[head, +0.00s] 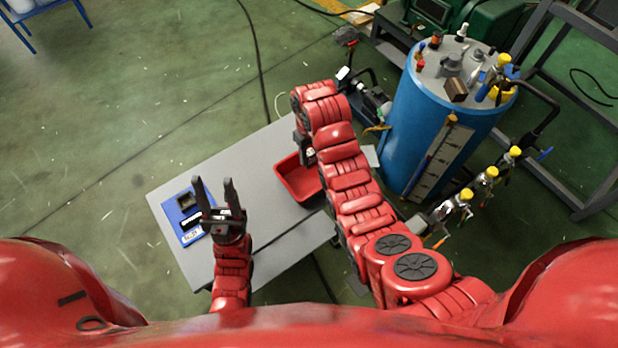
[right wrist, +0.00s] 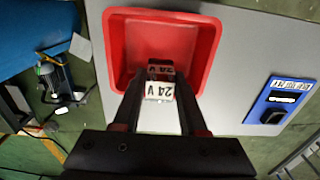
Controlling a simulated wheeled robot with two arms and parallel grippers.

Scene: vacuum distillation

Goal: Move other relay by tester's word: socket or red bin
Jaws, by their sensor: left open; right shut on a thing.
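The red bin (head: 290,188) sits at the far right end of the grey table and also shows in the right wrist view (right wrist: 212,45). My right gripper (right wrist: 160,100) is shut on a relay (right wrist: 160,91) with a white "24 V" label and holds it over the bin. A second "24 V" marking shows just beyond; I cannot tell if it belongs to the same relay. In the head view my right gripper (head: 307,153) is largely hidden by its arm. The blue tester board (head: 197,190) lies on the table's left. My left gripper (head: 214,188) is open and empty beside it.
The grey table (head: 225,165) has free surface between the tester board and the bin. A large blue tank (head: 405,115) with valves stands behind and right of the table. Cables cross the green floor.

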